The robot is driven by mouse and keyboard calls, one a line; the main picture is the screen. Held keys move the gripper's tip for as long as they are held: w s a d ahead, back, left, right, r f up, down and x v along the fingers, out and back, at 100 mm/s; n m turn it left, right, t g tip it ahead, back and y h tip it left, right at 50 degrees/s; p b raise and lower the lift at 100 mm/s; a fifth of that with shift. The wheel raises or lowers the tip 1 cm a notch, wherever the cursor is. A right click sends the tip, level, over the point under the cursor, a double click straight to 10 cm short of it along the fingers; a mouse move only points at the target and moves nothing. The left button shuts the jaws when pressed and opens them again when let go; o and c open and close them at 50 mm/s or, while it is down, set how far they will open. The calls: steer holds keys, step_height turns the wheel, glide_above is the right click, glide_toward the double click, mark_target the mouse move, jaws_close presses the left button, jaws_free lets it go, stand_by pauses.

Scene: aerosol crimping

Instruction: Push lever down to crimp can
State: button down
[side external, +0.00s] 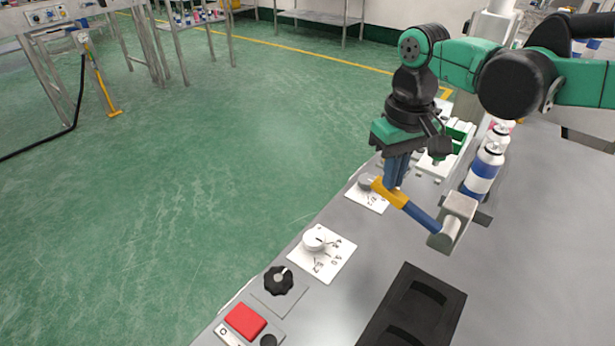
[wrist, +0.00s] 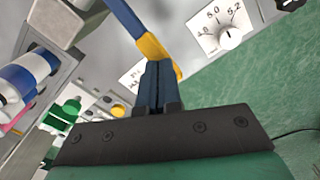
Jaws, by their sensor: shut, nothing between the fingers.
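The lever (side external: 422,217) is a blue rod with a yellow end, fixed to a grey metal block (side external: 454,222). It slopes from its yellow end down to the block. My gripper (side external: 393,182) is shut and empty, with its blue fingertips at the yellow end; I cannot tell if they touch it. In the wrist view the fingertips (wrist: 157,68) overlap the yellow part of the lever (wrist: 153,47). A blue and white can (side external: 482,172) stands upright behind the block; its lower part is partly hidden. It also shows in the wrist view (wrist: 40,62).
White dial plates with knobs (side external: 315,240), a black knob (side external: 279,280) and a red button (side external: 245,320) line the table's left edge. A black slotted holder (side external: 425,305) lies in front. A green and white fixture (side external: 458,135) stands behind my gripper. Bare table (side external: 545,235) lies right.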

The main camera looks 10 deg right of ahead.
mark_target(389, 197)
steer(key=shift+f, duration=2.5)
steer(key=shift+r, duration=0.1)
stand_by(0.3)
step_height(389, 197, up, 15)
stand_by(1.4)
steer(key=s+d+f+m+t, duration=0.1)
steer(key=s+d+f+t, duration=0.2)
steer(key=d, duration=0.5)
steer(key=s+d+f+m+t, duration=0.2)
steer(key=s+d+f+t, duration=0.2)
steer(key=s+d, duration=0.3)
steer(key=shift+s+d+f, duration=0.25)
steer(key=shift+d+f, duration=0.3)
steer(key=shift+d, duration=0.5)
